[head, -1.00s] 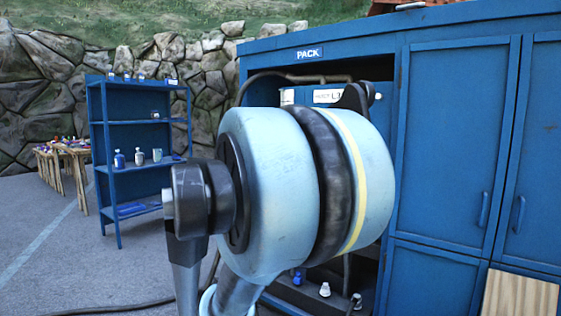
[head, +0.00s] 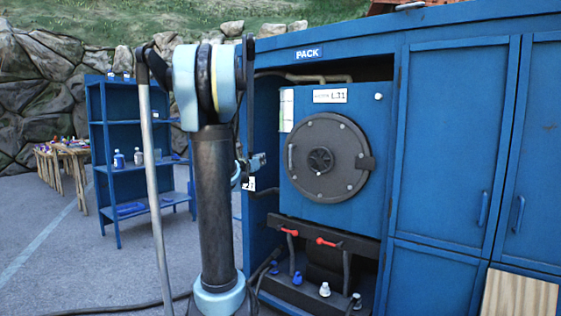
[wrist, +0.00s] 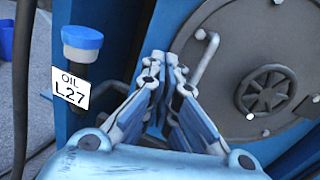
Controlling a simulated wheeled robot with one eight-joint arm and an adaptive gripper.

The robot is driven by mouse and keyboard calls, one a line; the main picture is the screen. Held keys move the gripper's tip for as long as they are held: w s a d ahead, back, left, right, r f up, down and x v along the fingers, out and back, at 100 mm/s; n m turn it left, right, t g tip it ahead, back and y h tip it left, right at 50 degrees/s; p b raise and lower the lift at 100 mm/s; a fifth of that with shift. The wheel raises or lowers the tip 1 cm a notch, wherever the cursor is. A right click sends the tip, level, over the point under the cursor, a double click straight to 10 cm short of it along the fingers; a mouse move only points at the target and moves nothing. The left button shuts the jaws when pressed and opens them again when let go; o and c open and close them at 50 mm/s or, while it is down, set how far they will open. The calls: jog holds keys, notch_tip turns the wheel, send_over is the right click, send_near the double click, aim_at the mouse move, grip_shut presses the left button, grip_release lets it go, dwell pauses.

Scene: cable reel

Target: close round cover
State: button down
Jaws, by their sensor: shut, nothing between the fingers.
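The round cover (head: 325,133) is a dark grey disc with a small hub wheel (head: 320,160). It lies face-on against the front of the blue box labelled L31 (head: 360,112); I cannot tell whether it is fully seated. A dark latch piece (head: 366,163) shows at its right edge. A bent light rod (wrist: 206,58) stands at the cover's left edge.
A blue-capped part (wrist: 82,42) with an OIL L27 label (wrist: 72,89) is left of my gripper. Two red-handled levers (head: 328,242) and small bottles (head: 324,289) are below the box. The cabinet (head: 455,140) frames it; a shelf (head: 135,125) stands left.

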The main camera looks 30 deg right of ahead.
jog(key=d+f+m+g, duration=0.1)
jog(key=d+m+g, duration=0.1)
jog(key=d, duration=0.1)
send_near(284, 156)
jog(key=shift+h, duration=0.3)
jog(key=x, duration=0.7)
jog(key=shift+f, duration=0.3)
jog(key=shift+m, duration=0.3)
